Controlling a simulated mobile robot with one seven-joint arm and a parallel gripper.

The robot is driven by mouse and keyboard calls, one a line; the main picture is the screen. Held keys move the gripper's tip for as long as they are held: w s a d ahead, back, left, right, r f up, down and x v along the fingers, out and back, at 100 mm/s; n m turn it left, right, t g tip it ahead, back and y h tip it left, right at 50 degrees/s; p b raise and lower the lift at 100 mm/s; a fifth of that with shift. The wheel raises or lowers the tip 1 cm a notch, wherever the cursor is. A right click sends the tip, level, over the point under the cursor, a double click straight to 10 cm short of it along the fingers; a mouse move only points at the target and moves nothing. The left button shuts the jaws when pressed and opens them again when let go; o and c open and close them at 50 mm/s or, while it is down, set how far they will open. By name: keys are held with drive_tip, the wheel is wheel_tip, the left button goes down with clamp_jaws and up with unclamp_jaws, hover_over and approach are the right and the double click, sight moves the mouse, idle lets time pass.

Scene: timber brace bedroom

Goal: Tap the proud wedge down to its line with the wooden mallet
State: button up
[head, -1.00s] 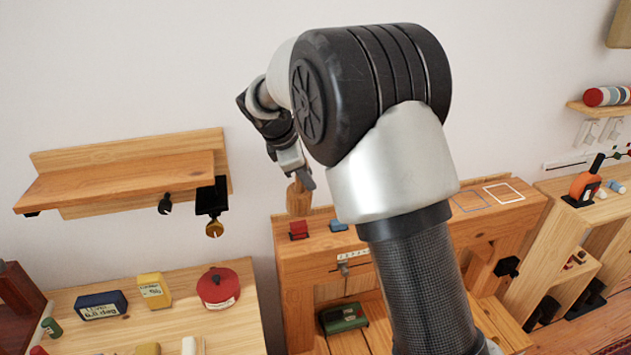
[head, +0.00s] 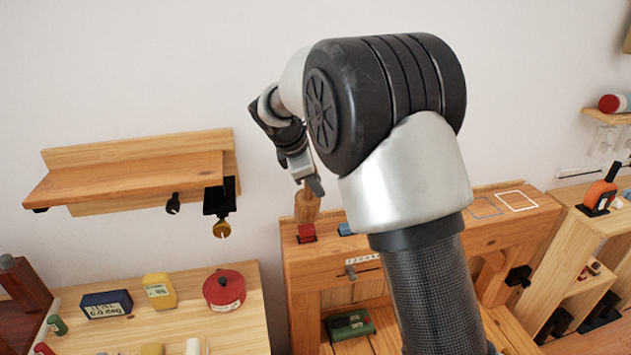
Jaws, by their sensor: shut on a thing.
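My gripper (head: 309,184) is shut on the wooden mallet (head: 307,207), whose brown head shows below the fingers. The mallet is just above or behind the red wedge (head: 306,232) on the timber bench (head: 430,235). I cannot tell whether they touch. A blue wedge (head: 345,229) sits to the right, partly hidden by my arm. The wedges' lines are too small to make out, so I cannot tell how proud either stands.
A wall shelf (head: 130,180) with dark hooks hangs at left. A table (head: 240,330) below holds a red tin (head: 224,290), a yellow box (head: 159,291) and a blue box (head: 106,304). A green box (head: 349,325) lies low in the bench. White and grey outlines mark the bench top.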

sight(316, 203)
wheel_tip(316, 203, down, 4)
drive_tip(key=shift+r+b, duration=0.1)
drive_tip(key=shift+b, duration=0.8)
clamp_jaws()
wheel_tip(316, 203, up, 5)
drive_tip(key=p, duration=0.4)
drive_tip(key=shift+f, duration=0.25)
drive_tip(key=shift+f, duration=0.3)
